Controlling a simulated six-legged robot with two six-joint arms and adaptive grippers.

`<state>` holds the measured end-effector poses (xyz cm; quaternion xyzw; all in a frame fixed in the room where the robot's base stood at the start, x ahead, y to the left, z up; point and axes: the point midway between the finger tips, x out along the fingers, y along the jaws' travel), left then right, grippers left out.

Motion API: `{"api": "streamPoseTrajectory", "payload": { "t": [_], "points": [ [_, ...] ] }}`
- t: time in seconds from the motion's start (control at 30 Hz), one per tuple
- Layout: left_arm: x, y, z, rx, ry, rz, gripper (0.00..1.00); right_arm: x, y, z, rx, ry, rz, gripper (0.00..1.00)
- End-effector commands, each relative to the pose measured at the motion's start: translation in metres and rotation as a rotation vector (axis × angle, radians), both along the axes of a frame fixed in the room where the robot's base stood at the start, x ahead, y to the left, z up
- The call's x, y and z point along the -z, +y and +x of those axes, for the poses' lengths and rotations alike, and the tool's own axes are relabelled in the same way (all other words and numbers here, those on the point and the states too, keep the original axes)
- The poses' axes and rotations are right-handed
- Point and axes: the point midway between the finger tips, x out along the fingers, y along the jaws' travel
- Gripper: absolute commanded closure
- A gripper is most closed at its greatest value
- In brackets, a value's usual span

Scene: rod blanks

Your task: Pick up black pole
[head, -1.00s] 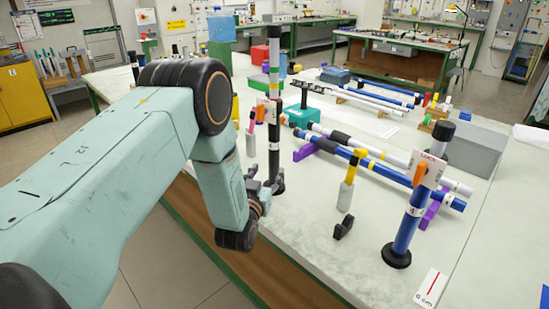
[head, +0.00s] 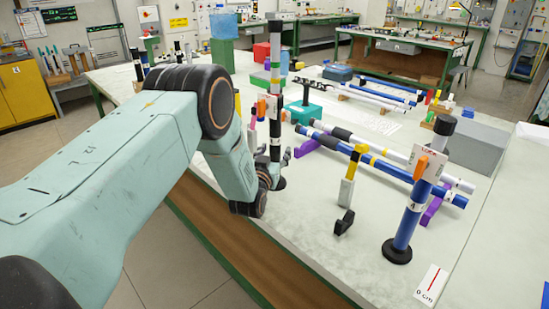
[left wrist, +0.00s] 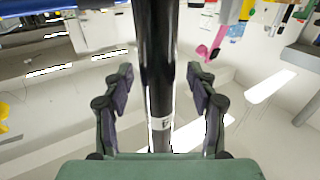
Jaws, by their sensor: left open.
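The black pole (head: 276,138) stands upright on the workbench near its front edge, with green, yellow and grey bands on its upper part. An orange clip with a white tag is on it. My left gripper (head: 277,163) is low on the pole, and hides part of its foot in the head view. In the left wrist view, the open fingers (left wrist: 160,88) stand on either side of the black pole (left wrist: 158,50), with gaps on both sides. A white label shows low on the pole. My right gripper is not in view.
A blue pole (head: 410,215) stands upright on a black base to the right. Long white and blue rods lie on purple supports (head: 307,146) behind.

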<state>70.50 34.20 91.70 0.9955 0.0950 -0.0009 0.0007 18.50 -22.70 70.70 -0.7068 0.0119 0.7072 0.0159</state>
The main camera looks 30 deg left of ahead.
Motion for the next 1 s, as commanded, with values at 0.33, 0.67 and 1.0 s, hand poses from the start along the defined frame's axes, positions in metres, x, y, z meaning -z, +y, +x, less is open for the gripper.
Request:
{"api": "streamPoseTrajectory", "payload": {
  "t": [0.33,0.67,1.0],
  "points": [
    [-0.0005,-0.0005,0.0008,0.000,-0.001,0.000,0.61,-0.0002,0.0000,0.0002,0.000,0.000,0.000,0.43],
    [-0.0002,-0.0004,0.0005,0.000,0.000,0.000,0.89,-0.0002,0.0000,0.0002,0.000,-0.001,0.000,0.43],
    [0.0001,-0.0006,0.0003,0.001,0.000,0.000,1.00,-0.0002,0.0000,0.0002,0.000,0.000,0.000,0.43]
  ]
}}
